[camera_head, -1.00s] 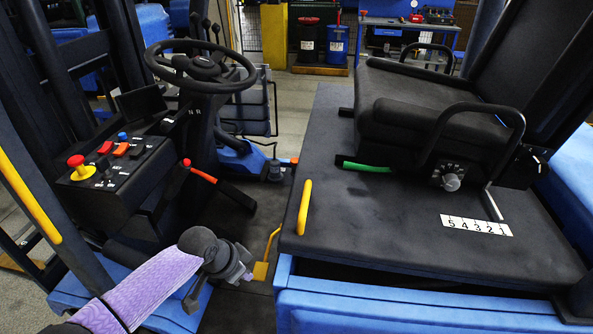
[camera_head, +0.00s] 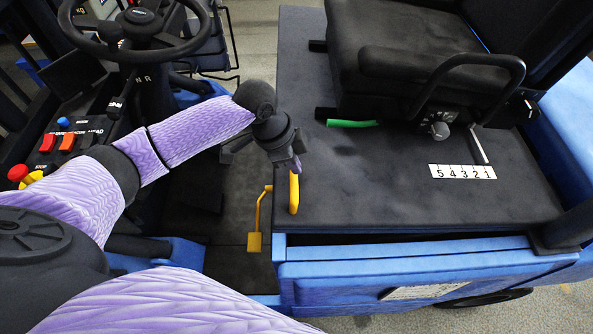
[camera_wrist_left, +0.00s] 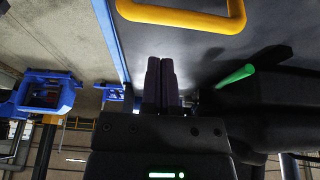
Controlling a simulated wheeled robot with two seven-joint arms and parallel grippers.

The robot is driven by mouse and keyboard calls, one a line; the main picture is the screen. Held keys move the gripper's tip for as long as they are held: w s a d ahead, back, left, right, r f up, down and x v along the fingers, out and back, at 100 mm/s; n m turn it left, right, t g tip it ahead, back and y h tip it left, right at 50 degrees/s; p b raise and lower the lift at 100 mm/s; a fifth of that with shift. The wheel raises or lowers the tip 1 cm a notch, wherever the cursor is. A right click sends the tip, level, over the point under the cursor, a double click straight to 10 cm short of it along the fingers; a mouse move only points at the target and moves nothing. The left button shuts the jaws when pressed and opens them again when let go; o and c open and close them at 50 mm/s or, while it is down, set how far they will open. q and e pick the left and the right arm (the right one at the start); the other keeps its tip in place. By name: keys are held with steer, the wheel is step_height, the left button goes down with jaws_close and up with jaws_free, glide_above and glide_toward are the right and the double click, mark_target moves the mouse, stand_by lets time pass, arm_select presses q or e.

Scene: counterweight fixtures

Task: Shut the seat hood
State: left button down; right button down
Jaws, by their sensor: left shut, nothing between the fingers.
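The seat hood (camera_head: 360,190) is a dark flat panel carrying the black seat (camera_head: 420,80). A dark gap shows between its front edge and the blue body (camera_head: 400,270), so it looks slightly raised. A yellow handle (camera_head: 294,193) is on the hood's left edge; it also shows at the top of the left wrist view (camera_wrist_left: 185,18). My left gripper (camera_head: 294,163) is at the far end of the yellow handle, shut and empty. In the left wrist view its fingers (camera_wrist_left: 160,80) are together, apart from the handle in the picture. My right gripper is not in view.
A green lever (camera_head: 352,123) is beside the seat base. A numbered label (camera_head: 462,172) lies on the hood. A yellow pedal (camera_head: 254,241) is left of the hood. The steering wheel (camera_head: 140,25) and control panel (camera_head: 65,140) are at the upper left.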

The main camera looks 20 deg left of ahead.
mark_target(295, 180)
arm_select(q)
steer(key=f, duration=0.1)
steer(key=a+f, duration=0.1)
steer(key=shift+s+f, duration=0.25)
steer(key=shift+f, duration=0.1)
steer(key=shift+d+f, duration=0.1)
steer(key=shift+f, duration=0.25)
steer(key=shift+w+d+f, duration=0.1)
steer(key=shift+w+f, duration=0.2)
steer(key=shift+s, duration=0.1)
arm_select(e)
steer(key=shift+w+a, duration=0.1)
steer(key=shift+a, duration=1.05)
